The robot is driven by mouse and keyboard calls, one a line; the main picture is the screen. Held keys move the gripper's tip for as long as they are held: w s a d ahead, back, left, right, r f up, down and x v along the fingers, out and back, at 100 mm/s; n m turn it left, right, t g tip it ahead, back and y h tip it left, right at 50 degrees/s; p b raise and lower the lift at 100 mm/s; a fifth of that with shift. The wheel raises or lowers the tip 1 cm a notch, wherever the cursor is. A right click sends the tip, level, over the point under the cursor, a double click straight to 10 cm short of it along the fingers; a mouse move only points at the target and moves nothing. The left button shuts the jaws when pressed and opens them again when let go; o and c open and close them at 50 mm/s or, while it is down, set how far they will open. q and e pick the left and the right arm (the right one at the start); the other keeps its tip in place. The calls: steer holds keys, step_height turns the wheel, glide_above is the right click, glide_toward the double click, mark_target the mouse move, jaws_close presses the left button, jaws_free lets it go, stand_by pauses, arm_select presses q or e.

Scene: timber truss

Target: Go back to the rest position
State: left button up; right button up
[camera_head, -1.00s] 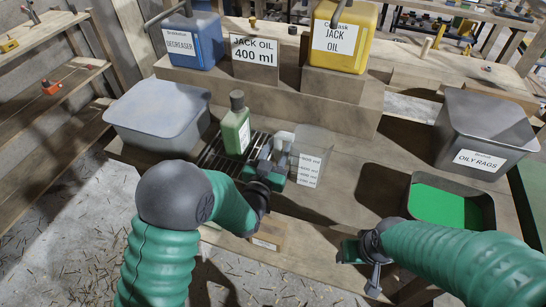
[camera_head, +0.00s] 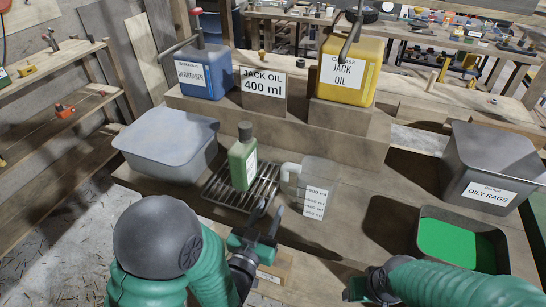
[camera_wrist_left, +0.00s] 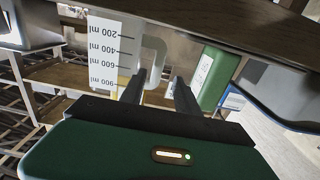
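My left gripper (camera_head: 268,218) is open and empty in the head view, in front of the measuring jug and the drain rack. In the left wrist view its two dark fingers (camera_wrist_left: 160,90) stand apart with nothing between them. The clear measuring jug (camera_head: 316,190) stands on the bench with its handle to the left; its scale (camera_wrist_left: 105,52) shows in the left wrist view. A green bottle (camera_head: 243,160) stands upright on the rack (camera_head: 222,190); it also shows in the left wrist view (camera_wrist_left: 217,75). My right gripper (camera_head: 362,287) is at the bottom, its fingers mostly out of view.
A blue degreaser can (camera_head: 206,72) and a yellow jack oil can (camera_head: 350,68) stand on the raised shelf, with a "JACK OIL 400 ml" sign (camera_head: 264,92) between. A grey tub (camera_head: 165,145) is left. An oily rags bin (camera_head: 493,165) and a green-bottomed tray (camera_head: 460,242) are right.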

arm_select(q)
steer(key=a+g+p, duration=0.1)
steer(key=a+g+y, duration=0.1)
steer(key=w+a+p, duration=0.1)
steer(key=shift+f+n+g+y+p, duration=0.25)
steer(key=shift+n+g+y+p, duration=0.05)
steer(key=shift+g+y, duration=0.1)
steer(key=s+a+n+g+y+p, duration=0.2)
steer(key=s+a+g+p, duration=0.4)
steer(key=s+a+g, duration=0.5)
steer(key=s+a+y, duration=0.1)
steer(key=s, duration=0.4)
steer(key=shift+s+a+n+y, duration=0.2)
steer(key=shift+a+n+y, duration=0.15)
steer(key=shift+n+y, duration=0.05)
steer(key=shift+w, duration=0.1)
